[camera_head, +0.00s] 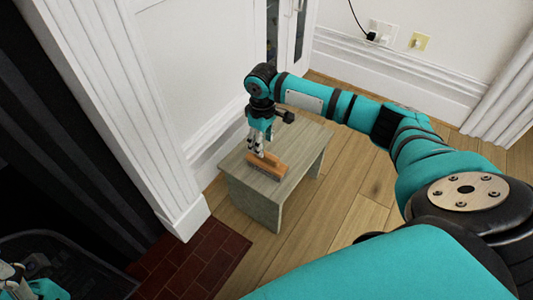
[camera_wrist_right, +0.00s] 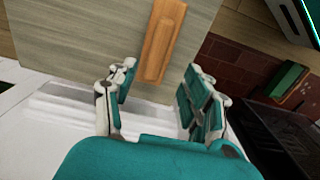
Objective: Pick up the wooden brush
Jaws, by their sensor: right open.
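The wooden brush (camera_head: 270,167) lies on a small grey-brown wooden table (camera_head: 240,175). My right gripper (camera_head: 257,153) points down just above the brush, and its fingers hide part of it. In the right wrist view the brush (camera_wrist_right: 162,40) is a long orange-brown block with a recessed top, lying on the bare tabletop (camera_wrist_right: 80,35). The open fingers of the right gripper (camera_wrist_right: 159,72) stand on either side of the brush's near end, with nothing held. I cannot tell whether they touch it. Part of my left gripper (camera_head: 14,280) shows at the bottom left corner, cut off.
The table stands close to a white panelled wall and pillar (camera_head: 150,120). A dark red tiled hearth (camera_head: 190,262) lies to its front left. Wooden floor (camera_head: 345,205) is clear to the right.

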